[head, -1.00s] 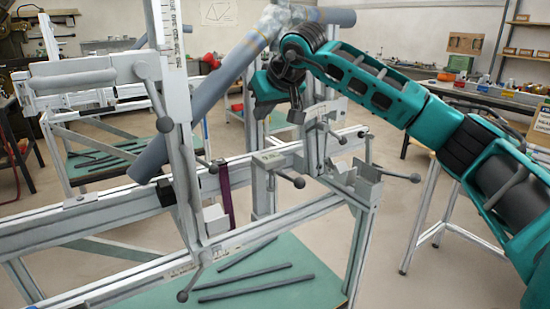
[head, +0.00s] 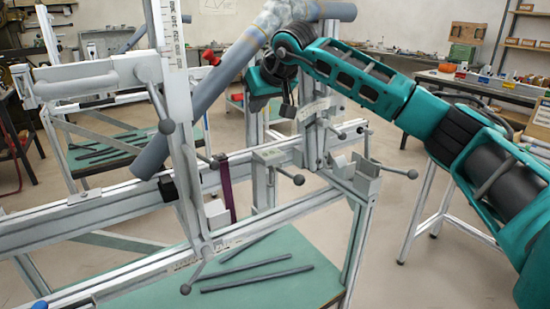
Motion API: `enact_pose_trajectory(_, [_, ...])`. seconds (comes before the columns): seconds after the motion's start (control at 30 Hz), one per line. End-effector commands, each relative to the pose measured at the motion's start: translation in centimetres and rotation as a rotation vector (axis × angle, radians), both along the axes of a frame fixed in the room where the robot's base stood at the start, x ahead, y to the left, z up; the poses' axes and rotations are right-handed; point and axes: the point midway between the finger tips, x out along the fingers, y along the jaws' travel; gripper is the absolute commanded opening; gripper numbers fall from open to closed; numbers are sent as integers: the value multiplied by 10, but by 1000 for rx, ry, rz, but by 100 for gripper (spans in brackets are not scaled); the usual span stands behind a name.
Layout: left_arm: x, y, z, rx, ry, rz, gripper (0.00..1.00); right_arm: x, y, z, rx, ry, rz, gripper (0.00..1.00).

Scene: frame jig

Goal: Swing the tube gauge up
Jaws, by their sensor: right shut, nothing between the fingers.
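A thick grey tube (head: 207,93) runs diagonally through the jig, up to a heat-tinted joint with a shorter cross tube (head: 336,12). A white upright with a printed scale (head: 178,60) stands left of it and carries a clamp with a ball-ended lever (head: 166,126). I cannot tell which part is the tube gauge. My right gripper (head: 287,108) points down just below the tinted joint, beside the right-hand clamp post (head: 313,130). It is shut and appears empty; its tips are small and partly lost against the jig. My left gripper is not in view.
The jig's rail (head: 100,220) crosses the foreground above a green shelf (head: 235,279) with several dark rods. Ball-ended levers (head: 298,180) stick out around the right-hand clamps. Open floor (head: 420,270) lies at the lower right.

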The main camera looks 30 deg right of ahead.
Motion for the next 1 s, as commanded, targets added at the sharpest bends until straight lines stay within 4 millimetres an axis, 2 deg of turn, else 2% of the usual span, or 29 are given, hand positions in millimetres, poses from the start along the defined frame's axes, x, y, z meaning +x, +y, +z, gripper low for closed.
enact_pose_trajectory(0.3, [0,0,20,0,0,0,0,18,2,1,0,3,-1,0])
enact_pose_trajectory(0.77, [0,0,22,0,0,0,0,24,2,-2,0,1,0,0])
enact_pose_trajectory(1.0, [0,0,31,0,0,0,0,37,3,-3,1,2,0,0])
